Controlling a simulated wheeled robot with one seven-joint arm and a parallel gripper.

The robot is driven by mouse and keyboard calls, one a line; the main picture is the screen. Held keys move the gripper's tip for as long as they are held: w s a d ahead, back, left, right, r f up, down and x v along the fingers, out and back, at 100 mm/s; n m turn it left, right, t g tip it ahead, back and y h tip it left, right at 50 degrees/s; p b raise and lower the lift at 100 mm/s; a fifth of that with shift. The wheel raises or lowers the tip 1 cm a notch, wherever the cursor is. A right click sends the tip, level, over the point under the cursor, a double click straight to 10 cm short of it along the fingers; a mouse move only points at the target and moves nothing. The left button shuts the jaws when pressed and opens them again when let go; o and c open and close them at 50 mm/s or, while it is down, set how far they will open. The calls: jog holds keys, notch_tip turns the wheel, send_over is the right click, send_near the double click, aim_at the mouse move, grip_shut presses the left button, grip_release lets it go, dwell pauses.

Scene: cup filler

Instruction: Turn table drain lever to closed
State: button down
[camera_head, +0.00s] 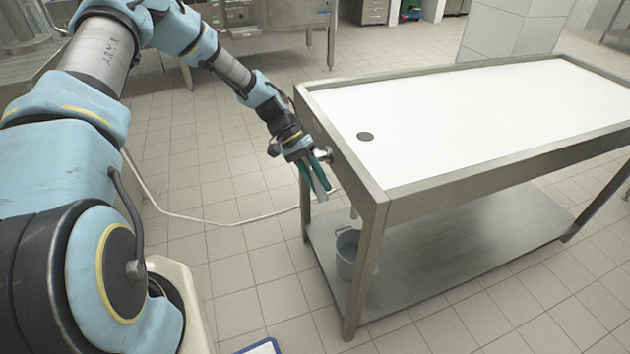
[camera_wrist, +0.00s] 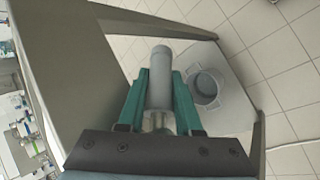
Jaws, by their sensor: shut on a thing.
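The table (camera_head: 378,187) has a white top with a dark round drain hole (camera_head: 365,136) near its left end. A metal fitting (camera_head: 326,155) sticks out of the table's left end frame. My gripper (camera_head: 321,184) is beside this fitting, with its teal fingers pointing down. In the wrist view, the grey cylindrical drain lever (camera_wrist: 161,78) lies between my gripper's fingers (camera_wrist: 160,85), and they are shut on it. The lever's end reaches past the fingertips. Its joint to the table is partly hidden by my gripper.
A grey bucket (camera_head: 347,258) stands on the table's lower shelf (camera_head: 450,255), near the left end; it also shows in the wrist view (camera_wrist: 205,86). A pale hose (camera_head: 220,221) crosses the tiled floor. Open floor lies left of the table.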

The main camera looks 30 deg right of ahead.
aim_at(320, 184)
jog(key=r+g+b, duration=0.1)
jog(key=g, duration=0.1)
jog(key=s+n+g+b, duration=0.1)
jog(key=g, duration=0.1)
jog(key=shift+r, duration=0.4)
jog(key=shift+s+a+r+n+g+b, duration=0.1)
jog(key=shift+r+n+g+b, duration=0.1)
jog(key=shift+r+g+b, duration=0.6)
jog(key=shift+s+r+n+g+b, duration=0.15)
jog(key=shift+r+g+b, duration=0.35)
jog(key=shift+g, duration=0.6)
jog(key=c, duration=0.6)
grip_release()
jog(key=shift+w, duration=0.1)
jog(key=b+v, duration=0.3)
jog(key=v, duration=0.7)
jog(key=shift+w+b, duration=0.3)
jog(key=shift+a, duration=0.15)
